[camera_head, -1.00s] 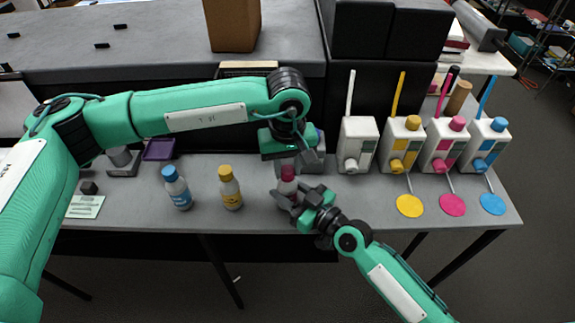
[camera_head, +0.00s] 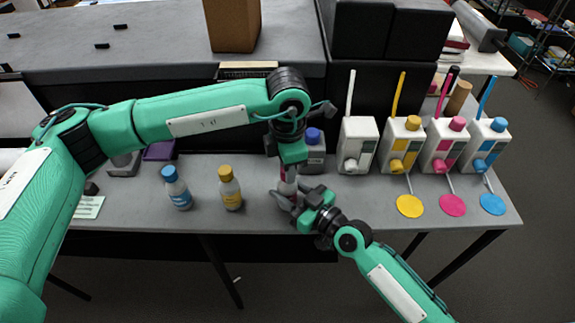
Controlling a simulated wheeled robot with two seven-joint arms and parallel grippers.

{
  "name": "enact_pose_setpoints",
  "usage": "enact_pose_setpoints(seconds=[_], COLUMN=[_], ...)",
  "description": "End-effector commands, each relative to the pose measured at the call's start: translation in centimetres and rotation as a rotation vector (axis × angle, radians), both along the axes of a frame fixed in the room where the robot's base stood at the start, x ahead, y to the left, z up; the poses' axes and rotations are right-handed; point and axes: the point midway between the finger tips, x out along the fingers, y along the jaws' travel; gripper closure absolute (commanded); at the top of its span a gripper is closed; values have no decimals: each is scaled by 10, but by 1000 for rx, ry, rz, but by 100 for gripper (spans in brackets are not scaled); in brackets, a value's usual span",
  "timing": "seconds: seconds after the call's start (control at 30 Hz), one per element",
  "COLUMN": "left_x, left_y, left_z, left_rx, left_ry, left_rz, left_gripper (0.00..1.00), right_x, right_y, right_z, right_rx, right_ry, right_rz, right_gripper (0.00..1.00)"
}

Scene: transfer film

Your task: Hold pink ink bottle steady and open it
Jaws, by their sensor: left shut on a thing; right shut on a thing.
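The pink ink bottle (camera_head: 285,189) stands on the grey table between my two grippers. My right gripper (camera_head: 287,200) is shut around the bottle's lower body from the right. My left gripper (camera_head: 288,170) points down over the bottle from above and is shut on its pink cap, which is mostly hidden by the fingers. I cannot tell whether the cap is loosened.
A blue ink bottle (camera_head: 176,188) and a yellow ink bottle (camera_head: 230,188) stand to the left. A grey bottle with a blue cap (camera_head: 313,150) stands close behind my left gripper. White ink tanks (camera_head: 358,146) with coloured discs (camera_head: 410,206) stand to the right.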

Motion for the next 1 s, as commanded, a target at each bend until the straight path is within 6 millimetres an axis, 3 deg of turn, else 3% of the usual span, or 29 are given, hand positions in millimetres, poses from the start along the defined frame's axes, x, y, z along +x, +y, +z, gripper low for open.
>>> enact_pose_setpoints(seconds=[1.0], left_x=[0], left_y=[-1], left_z=[1], left_rx=[-1], left_ry=[2], left_rz=[1704], left_gripper=[100], right_x=[0], right_y=[0], right_z=[-1], right_rx=[-1], right_ry=[0], right_rz=[0], right_gripper=[100])
